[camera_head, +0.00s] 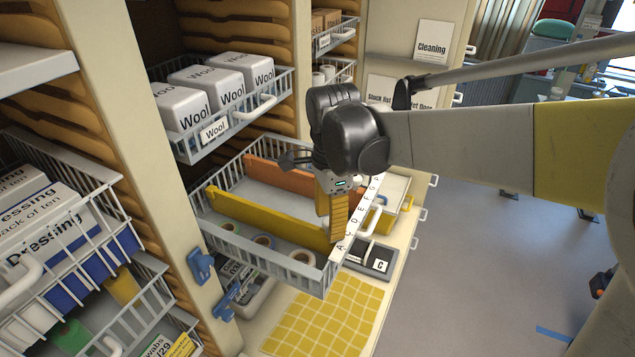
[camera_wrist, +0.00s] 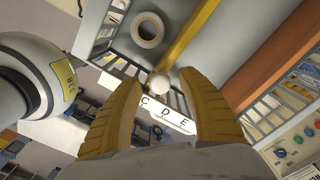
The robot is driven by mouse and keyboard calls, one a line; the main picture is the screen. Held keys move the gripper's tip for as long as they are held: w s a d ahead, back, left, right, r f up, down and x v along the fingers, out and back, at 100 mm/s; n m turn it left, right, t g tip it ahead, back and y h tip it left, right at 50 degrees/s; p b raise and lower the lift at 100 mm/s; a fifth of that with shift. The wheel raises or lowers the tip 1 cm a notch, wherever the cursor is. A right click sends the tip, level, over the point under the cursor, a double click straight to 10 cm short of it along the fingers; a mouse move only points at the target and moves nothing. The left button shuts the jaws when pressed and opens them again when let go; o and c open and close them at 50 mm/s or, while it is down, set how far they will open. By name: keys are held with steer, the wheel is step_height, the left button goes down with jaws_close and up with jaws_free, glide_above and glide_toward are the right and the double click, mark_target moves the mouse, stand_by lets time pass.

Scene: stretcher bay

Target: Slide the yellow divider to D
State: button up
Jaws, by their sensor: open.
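The yellow divider (camera_head: 262,218) stands across the pulled-out wire basket (camera_head: 230,160), its near end toward the front letter strip (camera_head: 359,212). My gripper (camera_head: 337,236) points down at that near end, which it partly hides in the head view. Letters C, D (camera_wrist: 165,107) and E show just beyond the knob. Its exact letter is unclear.
An orange divider (camera_head: 264,177) stands farther back in the basket. Tape rolls (camera_head: 302,257) lie in front of the yellow divider. A basket of white Wool packs (camera_head: 222,78) is above. A yellow checked mat (camera_head: 325,318) lies below.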

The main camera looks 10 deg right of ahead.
steer(key=shift+c, duration=0.2)
jaws_close()
steer(key=w+d, duration=0.1)
steer(key=w+d+b, duration=0.1)
steer(key=w, duration=0.1)
steer(key=shift+w+d, duration=0.1)
steer(key=shift+d, duration=0.05)
steer(key=shift+o, duration=0.2)
jaws_free()
steer(key=shift+w, duration=0.1)
step_height(320, 180, up, 12)
